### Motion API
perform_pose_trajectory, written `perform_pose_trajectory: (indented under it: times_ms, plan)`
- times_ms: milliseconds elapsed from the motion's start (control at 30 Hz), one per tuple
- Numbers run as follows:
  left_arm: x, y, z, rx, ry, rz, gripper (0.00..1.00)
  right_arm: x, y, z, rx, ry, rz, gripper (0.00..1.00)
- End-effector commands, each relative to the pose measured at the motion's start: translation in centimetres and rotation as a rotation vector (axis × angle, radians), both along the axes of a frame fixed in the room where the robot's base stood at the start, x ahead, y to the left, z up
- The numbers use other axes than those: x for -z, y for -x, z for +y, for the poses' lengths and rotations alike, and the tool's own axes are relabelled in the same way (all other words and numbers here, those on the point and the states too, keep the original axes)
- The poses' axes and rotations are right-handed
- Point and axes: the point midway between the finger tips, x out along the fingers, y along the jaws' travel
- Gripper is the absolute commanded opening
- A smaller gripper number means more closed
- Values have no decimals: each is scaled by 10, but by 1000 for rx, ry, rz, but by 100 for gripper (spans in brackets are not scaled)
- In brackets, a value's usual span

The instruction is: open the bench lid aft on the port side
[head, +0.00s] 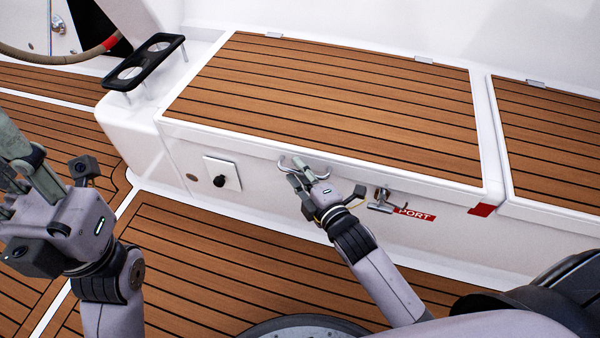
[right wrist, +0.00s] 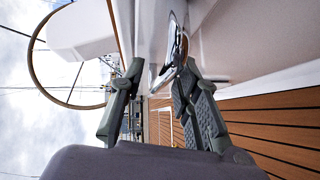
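The bench lid (head: 330,95) is a teak-slatted panel with a white rim, lying shut on the white bench. A chrome handle (head: 285,161) sits at its front edge; it also shows in the right wrist view (right wrist: 174,55). My right gripper (head: 304,176) is at this handle. In the right wrist view its two fingers (right wrist: 160,75) stand apart, one on each side of the handle, with gaps visible. Whether either finger touches it cannot be told. My left gripper (head: 22,165) is at the far left, away from the bench, partly cut by the frame edge; its opening is unclear.
A chrome latch (head: 381,200) and a red PORT label (head: 415,214) are on the bench front, right of my right gripper. A black knob (head: 219,181) is to its left. A second lid (head: 550,125) lies further right. A black cup holder (head: 144,62) stands at the left.

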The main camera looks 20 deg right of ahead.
Motion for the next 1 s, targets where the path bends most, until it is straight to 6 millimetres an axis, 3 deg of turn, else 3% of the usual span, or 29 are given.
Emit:
perform_pose_trajectory:
  times_ms: [67, 533, 1000]
  plan:
    - [0, 0, 0, 0, 0, 0, 30, 0, 0, 0, 0, 0, 0, 30]
    - [0, 0, 0, 1, 0, 0, 30, 0, 0, 0, 0, 0, 0, 0]
    - [0, 0, 0, 1, 0, 1, 30, 0, 0, 0, 0, -1, 0, 0]
